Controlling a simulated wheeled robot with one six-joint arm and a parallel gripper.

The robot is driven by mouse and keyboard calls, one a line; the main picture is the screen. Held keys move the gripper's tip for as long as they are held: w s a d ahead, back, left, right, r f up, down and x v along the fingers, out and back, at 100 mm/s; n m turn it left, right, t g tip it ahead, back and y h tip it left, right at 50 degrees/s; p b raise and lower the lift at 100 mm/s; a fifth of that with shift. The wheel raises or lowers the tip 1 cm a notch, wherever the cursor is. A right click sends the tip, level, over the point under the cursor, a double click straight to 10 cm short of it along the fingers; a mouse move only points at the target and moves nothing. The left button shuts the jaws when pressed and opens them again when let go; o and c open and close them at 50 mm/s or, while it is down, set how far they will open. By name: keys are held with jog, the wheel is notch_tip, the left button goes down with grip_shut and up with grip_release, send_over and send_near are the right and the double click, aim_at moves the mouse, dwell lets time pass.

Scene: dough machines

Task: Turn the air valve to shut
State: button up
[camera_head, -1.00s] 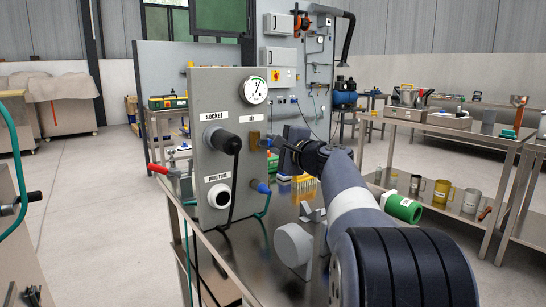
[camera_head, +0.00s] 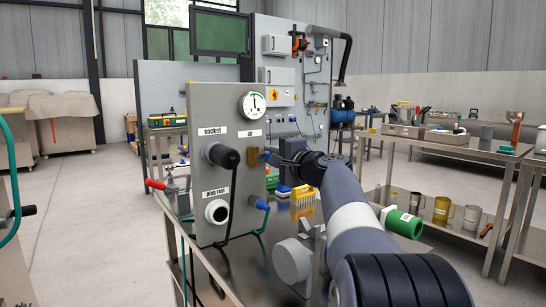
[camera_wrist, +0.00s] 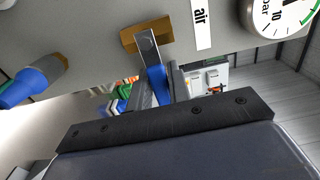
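The air valve has a brass body (camera_head: 253,157) on the grey panel, under the "air" label and the pressure gauge (camera_head: 252,104). In the wrist view the brass body (camera_wrist: 146,34) carries a flat metal lever with a blue grip (camera_wrist: 157,86). The lever points out from the body toward my gripper. My gripper (camera_head: 277,158) reaches the valve from the right. In the wrist view its two dark fingers (camera_wrist: 159,88) lie close on both sides of the blue grip and appear shut on it. The fingers hide part of the grip.
A black plug (camera_head: 225,157) with a hanging cable sits in the socket left of the valve. The plug rest (camera_head: 217,211) and a blue hose fitting (camera_head: 262,204) are below. A green cylinder (camera_head: 404,223) stands out at right. The panel stands on a metal table.

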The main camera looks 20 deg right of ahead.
jog(key=o, duration=0.4)
jog(key=shift+s, duration=0.1)
jog(key=s+d, duration=0.2)
jog(key=s, duration=0.8)
jog(key=shift+s, duration=0.2)
jog(key=w, duration=0.3)
jog(key=w+a, duration=0.1)
jog(key=w, duration=0.3)
jog(key=w+a, duration=0.1)
jog(key=w, duration=0.2)
jog(key=shift+w, duration=0.35)
jog(key=shift+s, duration=0.1)
